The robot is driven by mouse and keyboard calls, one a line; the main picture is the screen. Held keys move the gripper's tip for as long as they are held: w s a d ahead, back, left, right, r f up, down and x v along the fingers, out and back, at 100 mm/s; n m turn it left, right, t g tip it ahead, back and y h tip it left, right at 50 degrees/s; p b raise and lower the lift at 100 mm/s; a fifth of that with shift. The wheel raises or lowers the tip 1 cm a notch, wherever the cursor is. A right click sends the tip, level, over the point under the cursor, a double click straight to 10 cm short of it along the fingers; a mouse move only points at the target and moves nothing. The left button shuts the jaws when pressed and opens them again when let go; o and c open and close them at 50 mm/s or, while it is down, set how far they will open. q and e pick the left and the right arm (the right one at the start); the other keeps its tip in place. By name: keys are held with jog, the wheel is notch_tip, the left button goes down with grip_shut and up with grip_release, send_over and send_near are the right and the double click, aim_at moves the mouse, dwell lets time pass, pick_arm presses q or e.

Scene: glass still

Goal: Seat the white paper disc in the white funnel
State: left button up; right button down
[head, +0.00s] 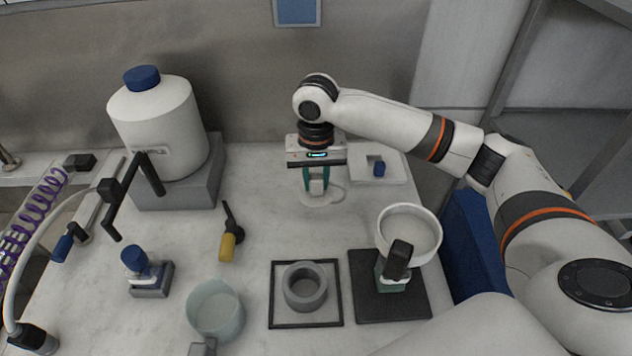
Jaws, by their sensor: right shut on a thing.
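The white paper disc (335,196) is a pale, thin round shape at the fingertips of my right gripper (316,186), near the back of the bench. The gripper points down with its teal fingers closed on it; the fingers hide part of the disc, and I cannot tell whether it touches the bench. The white funnel (410,234) is a wide round bowl to the right and nearer, held above a dark square mat (415,304) by a green and black stand. The funnel's bowl looks empty. My left gripper is not in view.
A white tray (393,166) with a small blue piece lies right of the gripper. A grey ring (305,299) sits on a framed mat beside a translucent beaker (215,322). A large white jug (158,128) stands back left. A blue bin (472,246) is right of the funnel.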

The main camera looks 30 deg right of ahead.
jog(key=c, duration=1.8)
grip_release()
grip_shut()
